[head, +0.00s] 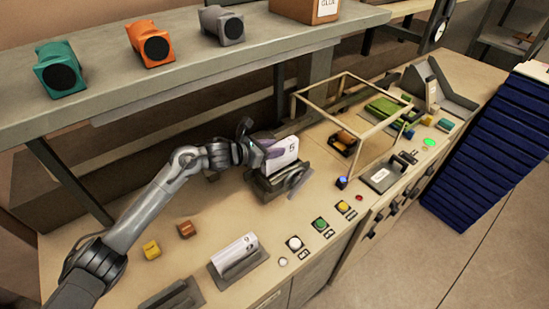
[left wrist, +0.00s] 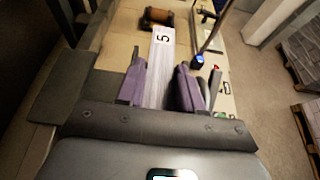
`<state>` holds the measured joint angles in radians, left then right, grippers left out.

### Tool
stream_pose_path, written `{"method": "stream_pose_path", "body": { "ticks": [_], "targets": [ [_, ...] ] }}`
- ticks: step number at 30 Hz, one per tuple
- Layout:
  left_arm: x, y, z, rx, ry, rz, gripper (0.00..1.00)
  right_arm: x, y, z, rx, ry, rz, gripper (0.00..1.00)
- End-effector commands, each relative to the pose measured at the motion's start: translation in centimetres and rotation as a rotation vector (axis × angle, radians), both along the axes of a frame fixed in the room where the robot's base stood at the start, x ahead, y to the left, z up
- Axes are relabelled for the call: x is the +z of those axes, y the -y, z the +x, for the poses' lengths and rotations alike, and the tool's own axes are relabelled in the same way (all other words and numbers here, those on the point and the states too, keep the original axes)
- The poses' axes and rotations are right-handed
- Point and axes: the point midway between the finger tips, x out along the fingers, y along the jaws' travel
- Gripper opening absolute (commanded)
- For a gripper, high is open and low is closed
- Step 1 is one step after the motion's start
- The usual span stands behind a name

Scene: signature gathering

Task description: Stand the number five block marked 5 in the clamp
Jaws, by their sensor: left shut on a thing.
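My left gripper (head: 266,153) comes in from the left and is shut on the block. The left wrist view shows the block (left wrist: 163,55) between the purple fingers (left wrist: 162,88), its 5 at the far end. The grey metal clamp (head: 275,184) is right below the block on the bench. The block's lower edge is at the clamp's jaws; I cannot tell how deep it sits. My right gripper is not in view.
Yellow (head: 151,249) and orange (head: 185,229) small blocks lie left. A pale open frame (head: 345,125) stands right of the clamp. Several push buttons (head: 320,224) line the front edge. A shelf (head: 200,65) overhangs the back.

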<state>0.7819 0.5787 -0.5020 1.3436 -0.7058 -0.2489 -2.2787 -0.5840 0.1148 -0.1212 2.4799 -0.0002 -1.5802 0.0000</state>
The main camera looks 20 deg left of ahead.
Motion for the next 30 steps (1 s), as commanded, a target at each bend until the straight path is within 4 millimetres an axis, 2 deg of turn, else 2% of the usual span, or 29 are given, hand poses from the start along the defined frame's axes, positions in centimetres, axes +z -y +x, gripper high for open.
{"method": "stream_pose_path", "body": {
  "ticks": [5,14,28,29,30],
  "targets": [
    [-0.9,0.0,0.0,0.0,0.001,-0.002,0.0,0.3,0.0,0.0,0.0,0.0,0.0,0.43],
    [-4.1,0.0,0.0,0.0,0.002,-0.002,0.0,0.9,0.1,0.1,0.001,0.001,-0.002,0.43],
    [-4.8,0.0,0.0,0.0,0.004,0.0,0.0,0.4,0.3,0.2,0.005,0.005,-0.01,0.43],
    [-4.8,0.0,0.0,0.001,0.002,0.001,0.39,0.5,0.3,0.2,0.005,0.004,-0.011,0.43],
    [-4.8,0.0,0.0,0.0,0.001,0.0,0.45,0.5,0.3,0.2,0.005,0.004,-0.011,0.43]
  ]
}}
